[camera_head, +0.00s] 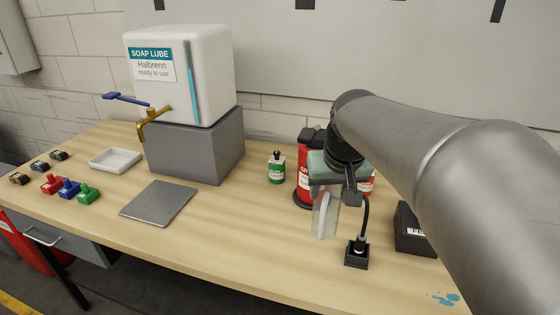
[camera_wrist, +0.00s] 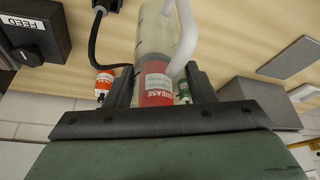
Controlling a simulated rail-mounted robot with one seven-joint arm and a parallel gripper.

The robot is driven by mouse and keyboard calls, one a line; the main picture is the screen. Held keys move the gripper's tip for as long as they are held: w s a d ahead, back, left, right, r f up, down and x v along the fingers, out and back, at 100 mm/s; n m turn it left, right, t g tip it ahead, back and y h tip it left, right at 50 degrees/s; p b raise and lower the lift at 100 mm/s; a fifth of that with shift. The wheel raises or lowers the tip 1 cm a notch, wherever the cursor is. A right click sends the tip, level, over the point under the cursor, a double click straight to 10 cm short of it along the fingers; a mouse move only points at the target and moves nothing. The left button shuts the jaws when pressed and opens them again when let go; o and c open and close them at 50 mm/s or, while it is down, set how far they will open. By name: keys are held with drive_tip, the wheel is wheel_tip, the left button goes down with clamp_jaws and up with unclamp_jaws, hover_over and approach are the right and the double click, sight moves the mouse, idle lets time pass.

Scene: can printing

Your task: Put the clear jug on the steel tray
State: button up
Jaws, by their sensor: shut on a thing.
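The clear jug (camera_head: 325,216) is a see-through cylinder with a thick whitish handle. In the wrist view the jug (camera_wrist: 153,35) stands between the two dark fingers of my gripper (camera_wrist: 161,88), which are shut on it. In the head view my gripper (camera_head: 328,190) is right of the table's middle, partly hidden by my wrist. I cannot tell whether the jug's base touches the table. The steel tray (camera_head: 158,203) is a flat grey plate, empty, to the left in front of the grey block; its edge also shows in the wrist view (camera_wrist: 292,58).
A soap lube tank (camera_head: 208,75) with a brass tap stands on a grey block (camera_head: 205,150). A green bottle (camera_head: 276,168) and red containers (camera_head: 304,180) stand behind the jug. A cabled black socket (camera_head: 357,254) is close at right. Table between jug and tray is clear.

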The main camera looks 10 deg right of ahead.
drive_tip(key=w+f+p, duration=0.1)
drive_tip(key=w+f, duration=0.9)
drive_tip(key=f, duration=0.1)
drive_tip(key=shift+w+d+f, duration=0.15)
drive_tip(key=shift+d, duration=0.25)
drive_tip(key=shift+f, duration=0.15)
drive_tip(key=o, duration=1.3)
